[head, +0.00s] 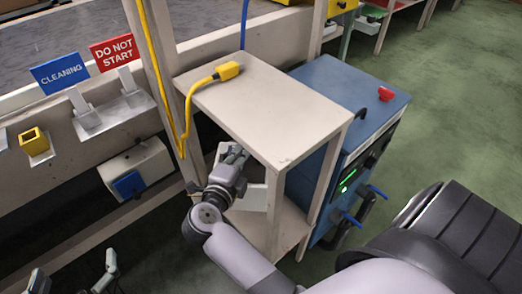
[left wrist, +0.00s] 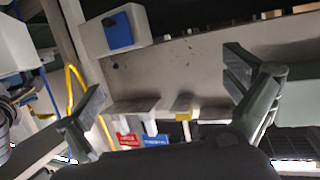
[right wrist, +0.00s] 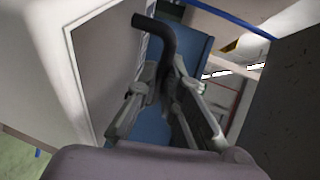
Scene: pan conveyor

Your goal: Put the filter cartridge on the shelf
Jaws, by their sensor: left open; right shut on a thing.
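The shelf (head: 270,105) is a beige stand with a top board and a lower board (head: 262,228). My right gripper (head: 235,152) is under its top board, between the legs. In the right wrist view, the right gripper (right wrist: 172,75) is shut on a dark curved handle (right wrist: 160,35), which seems to belong to the filter cartridge. A pale rimmed panel (right wrist: 105,60) stands beside it, perhaps the cartridge's body. In the head view, a whitish panel (head: 252,197) shows below the gripper; whether it rests on the lower board is unclear. My left gripper (head: 75,280) is open and empty; it also shows in the left wrist view (left wrist: 165,95).
A yellow plug (head: 228,70) with its cable lies on the top board. A blue cabinet (head: 345,90) with a red button stands right of the shelf.

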